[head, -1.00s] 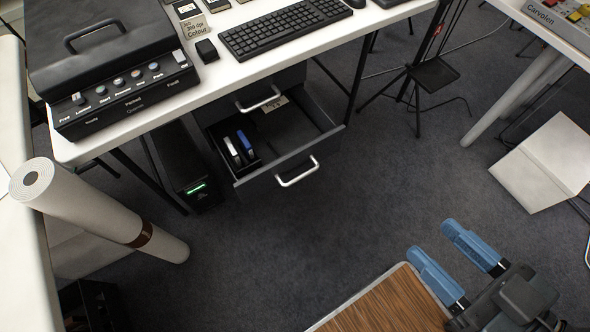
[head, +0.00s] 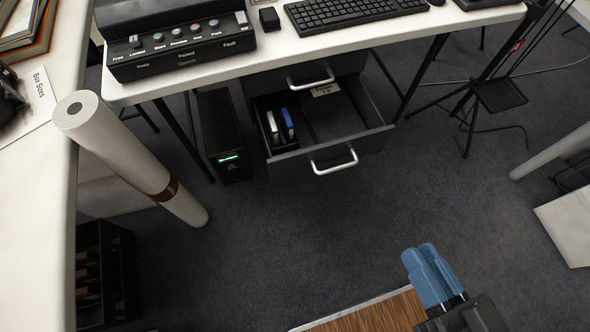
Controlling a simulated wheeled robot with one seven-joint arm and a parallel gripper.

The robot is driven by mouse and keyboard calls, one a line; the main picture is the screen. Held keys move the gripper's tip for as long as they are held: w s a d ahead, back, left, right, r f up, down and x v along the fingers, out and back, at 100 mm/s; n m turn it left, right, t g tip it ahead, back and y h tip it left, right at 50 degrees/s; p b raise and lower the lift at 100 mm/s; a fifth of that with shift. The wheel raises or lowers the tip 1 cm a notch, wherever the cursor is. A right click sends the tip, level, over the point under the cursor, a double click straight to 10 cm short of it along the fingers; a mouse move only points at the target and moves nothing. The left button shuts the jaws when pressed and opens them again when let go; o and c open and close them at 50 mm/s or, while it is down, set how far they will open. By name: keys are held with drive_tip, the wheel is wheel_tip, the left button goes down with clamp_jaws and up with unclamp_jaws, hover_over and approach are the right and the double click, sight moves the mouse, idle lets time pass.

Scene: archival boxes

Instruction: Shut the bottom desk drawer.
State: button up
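The bottom desk drawer (head: 331,152) is pulled out from a dark drawer unit under the white desk. Its silver handle (head: 334,161) faces me. Inside lie a white and a blue slim item (head: 287,123) in a small compartment at the left, and a labelled flat piece further back. The closed upper drawer's handle (head: 310,80) shows above it. My gripper (head: 420,249) has blue fingers lying side by side with no gap that I can see, and nothing between them. It is at the lower right, apart from the drawer and nearer to me.
A rolled white sheet (head: 130,160) leans at the left by a white table. A black computer tower (head: 222,137) stands left of the drawer. A tripod stand (head: 498,95) is at the right. A wood-topped surface (head: 368,316) lies below my gripper. Carpet between is clear.

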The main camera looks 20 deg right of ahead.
sight(268, 116)
drive_tip(key=w+a+f+m+b, duration=0.1)
drive_tip(key=w+f+m+b, duration=0.1)
drive_tip(key=f, duration=0.2)
drive_tip(key=w+a+f+m+t+b, duration=0.1)
drive_tip(key=w+a+f+m, duration=0.1)
drive_tip(key=f, duration=0.3)
drive_tip(key=w+a+f+m+b, duration=0.1)
drive_tip(key=w+f+m+b, duration=0.1)
drive_tip(key=w+f, duration=0.1)
drive_tip(key=shift+w+a+f+m+b, duration=0.1)
drive_tip(key=shift+a+f+m+b, duration=0.1)
drive_tip(key=shift+f, duration=0.2)
drive_tip(key=shift+a+f+m+b, duration=0.1)
drive_tip(key=shift+f+b, duration=0.05)
drive_tip(key=shift+f, duration=0.2)
clamp_jaws()
drive_tip(key=w+a+f+m+t+b, duration=0.1)
drive_tip(key=w+a+f+m+b, duration=0.55)
drive_tip(key=w+f, duration=0.4)
drive_tip(key=shift+m, duration=0.45)
drive_tip(key=w, duration=0.8)
drive_tip(key=w+f, duration=0.1)
drive_tip(key=w, duration=0.3)
drive_tip(key=shift+w+d, duration=0.2)
drive_tip(key=shift+w, duration=0.15)
drive_tip(key=shift+w, duration=0.1)
drive_tip(key=w, duration=1.7)
drive_tip(key=shift+w, duration=0.25)
